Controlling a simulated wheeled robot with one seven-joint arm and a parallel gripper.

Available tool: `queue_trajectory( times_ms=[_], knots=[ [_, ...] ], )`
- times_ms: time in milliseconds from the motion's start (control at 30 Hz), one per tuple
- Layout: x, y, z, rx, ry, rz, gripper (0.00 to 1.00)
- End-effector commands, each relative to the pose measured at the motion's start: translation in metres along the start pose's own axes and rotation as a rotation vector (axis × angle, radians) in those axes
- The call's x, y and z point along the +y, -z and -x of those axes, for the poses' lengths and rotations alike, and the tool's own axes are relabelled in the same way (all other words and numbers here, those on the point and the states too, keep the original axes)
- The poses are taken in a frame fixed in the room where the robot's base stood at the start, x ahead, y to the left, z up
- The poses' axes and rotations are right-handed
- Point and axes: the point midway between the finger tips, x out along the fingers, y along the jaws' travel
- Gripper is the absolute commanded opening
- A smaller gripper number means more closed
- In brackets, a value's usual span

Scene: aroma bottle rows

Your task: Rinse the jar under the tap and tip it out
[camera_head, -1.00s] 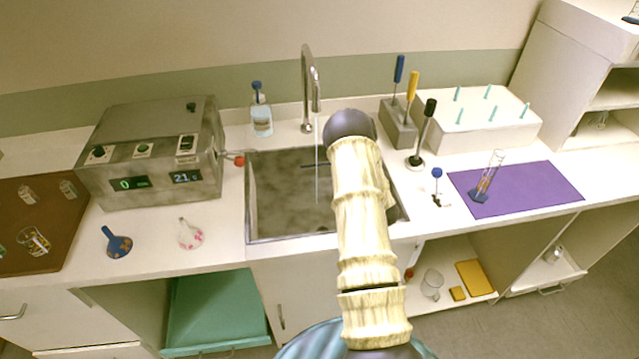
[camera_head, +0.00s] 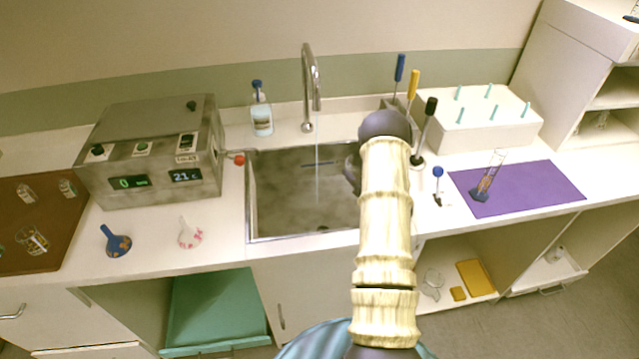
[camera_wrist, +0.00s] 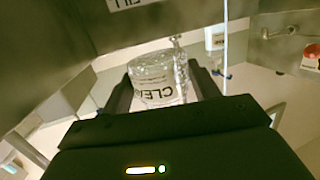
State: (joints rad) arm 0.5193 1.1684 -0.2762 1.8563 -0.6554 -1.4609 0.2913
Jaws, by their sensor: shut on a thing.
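The jar (camera_wrist: 160,80) is clear glass with a label showing "CLEA" and specks like droplets on its wall. In the wrist view my gripper (camera_wrist: 162,72) is shut on it, a dark finger on each side. The curved metal tap (camera_head: 309,75) stands behind the sink (camera_head: 268,195). A thin water stream (camera_head: 317,175) falls from it into the sink. In the wrist view the stream (camera_wrist: 225,45) passes right of the jar, apart from it in the picture. My arm hides the jar in the head view. I cannot tell how far the jar is tilted.
A metal device with displays (camera_head: 150,160) stands left of the sink, its red knob (camera_head: 239,160) near the sink edge. A soap-like bottle (camera_head: 261,115) stands behind. Right are a tool block with upright tools (camera_head: 431,120), a white peg box (camera_head: 490,125) and a purple mat (camera_head: 545,185).

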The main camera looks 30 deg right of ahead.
Motion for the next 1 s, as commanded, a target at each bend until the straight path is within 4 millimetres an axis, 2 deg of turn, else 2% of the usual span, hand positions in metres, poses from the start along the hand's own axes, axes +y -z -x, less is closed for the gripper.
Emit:
queue_trajectory(
  times_ms=[167,1000],
  knots=[
    [0.003,0.004,0.001,0.001,-0.001,0.002,0.37],
    [0.049,0.049,0.015,0.001,-0.003,0.003,0.37]
  ],
)
